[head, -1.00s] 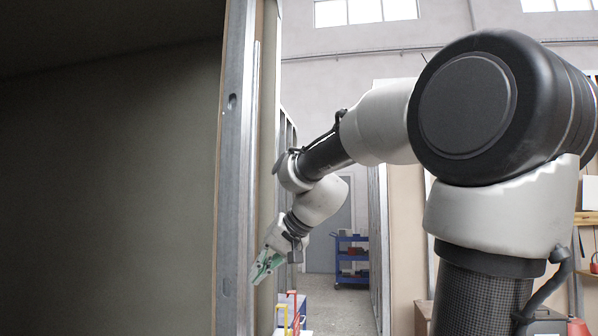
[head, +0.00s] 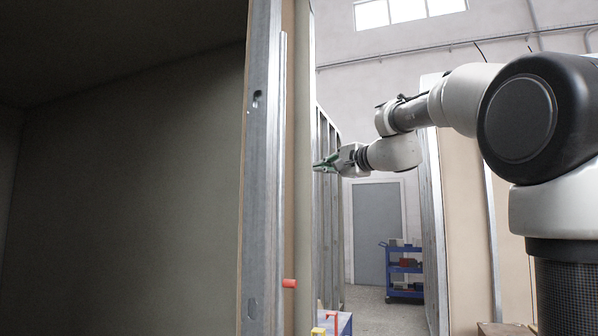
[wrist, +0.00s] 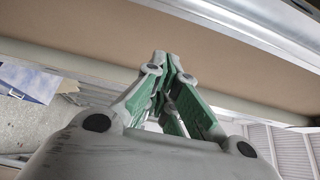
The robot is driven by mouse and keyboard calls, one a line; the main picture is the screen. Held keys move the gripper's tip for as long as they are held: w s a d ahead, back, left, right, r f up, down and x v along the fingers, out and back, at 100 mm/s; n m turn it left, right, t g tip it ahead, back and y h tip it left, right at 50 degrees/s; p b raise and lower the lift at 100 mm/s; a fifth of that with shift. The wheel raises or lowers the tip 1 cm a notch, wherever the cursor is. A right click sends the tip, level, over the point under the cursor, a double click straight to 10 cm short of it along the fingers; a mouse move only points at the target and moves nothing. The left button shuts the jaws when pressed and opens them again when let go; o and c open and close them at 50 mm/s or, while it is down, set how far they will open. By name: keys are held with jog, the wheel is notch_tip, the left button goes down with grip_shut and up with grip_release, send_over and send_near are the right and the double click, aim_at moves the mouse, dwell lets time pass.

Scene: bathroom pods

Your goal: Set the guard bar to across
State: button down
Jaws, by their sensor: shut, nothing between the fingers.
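A thin grey metal bar (head: 281,120), which looks like the guard bar, stands upright along the metal post at the open pod's edge. A red peg (head: 289,283) sticks out to the right low on that edge; I cannot tell how it joins the bar. My gripper (head: 318,165), with green fingers, is level and points left, just right of the edge in the head view and well above the peg. In the wrist view its fingertips (wrist: 166,62) are together and empty, close in the picture to the tan panel edge. Whether they touch it is unclear.
The pod's dark interior (head: 120,190) fills the left and looks empty. A metal post (head: 258,190) borders it. A blue trolley (head: 404,270) stands farther back by a grey door (head: 378,225). Open floor lies between.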

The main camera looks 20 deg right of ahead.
jog(key=w+a, duration=0.6)
jog(key=a, duration=0.1)
jog(key=shift+w, duration=0.2)
jog(key=shift+a, duration=0.1)
dwell(0.4)
